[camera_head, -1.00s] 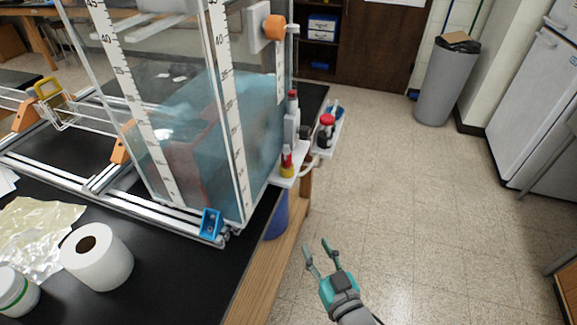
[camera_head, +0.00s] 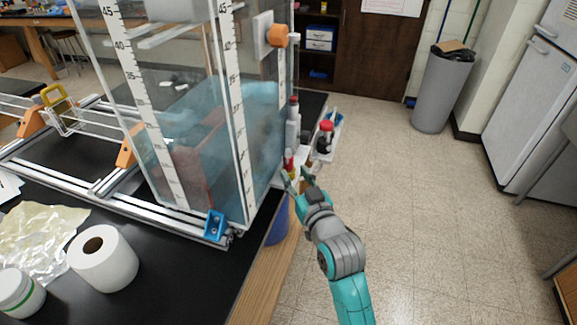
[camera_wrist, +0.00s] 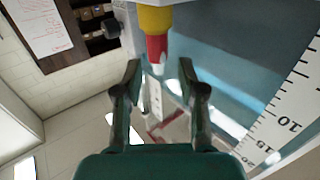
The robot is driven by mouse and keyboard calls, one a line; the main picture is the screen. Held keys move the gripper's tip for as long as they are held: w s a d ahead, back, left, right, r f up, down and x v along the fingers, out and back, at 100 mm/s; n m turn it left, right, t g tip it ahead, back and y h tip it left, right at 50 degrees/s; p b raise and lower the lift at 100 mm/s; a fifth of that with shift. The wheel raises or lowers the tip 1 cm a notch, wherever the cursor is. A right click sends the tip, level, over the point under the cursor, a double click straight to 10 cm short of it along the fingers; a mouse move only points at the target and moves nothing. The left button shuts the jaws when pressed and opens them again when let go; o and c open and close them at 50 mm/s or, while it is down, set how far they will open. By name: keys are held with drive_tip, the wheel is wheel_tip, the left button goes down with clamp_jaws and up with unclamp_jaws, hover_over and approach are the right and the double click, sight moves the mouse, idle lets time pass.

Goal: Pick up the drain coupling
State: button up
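A red and yellow fitting (camera_head: 289,160), which looks like the drain coupling, stands on a white ledge beside the right wall of the clear tank. In the head view its lower part is hidden behind my gripper (camera_head: 298,178). In the wrist view the fitting (camera_wrist: 155,43) shows its yellow body and red end at the top middle. My gripper (camera_wrist: 160,75) is open, with a finger on each side of the line to the fitting. Nothing is between the fingers, and the fitting lies just past the fingertips. I cannot tell whether they touch.
The water tank (camera_head: 235,130) with printed scales stands on the black bench (camera_head: 185,275), close to my gripper's left. A red-capped bottle (camera_head: 325,137) stands on the ledge to the right. The floor at right is open.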

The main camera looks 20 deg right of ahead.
sight(290, 165)
drive_tip(key=shift+w+f, duration=0.15)
drive_tip(key=shift+w, duration=1.55)
drive_tip(key=shift+w+f, duration=0.15)
drive_tip(key=shift+w, duration=1.5)
clamp_jaws()
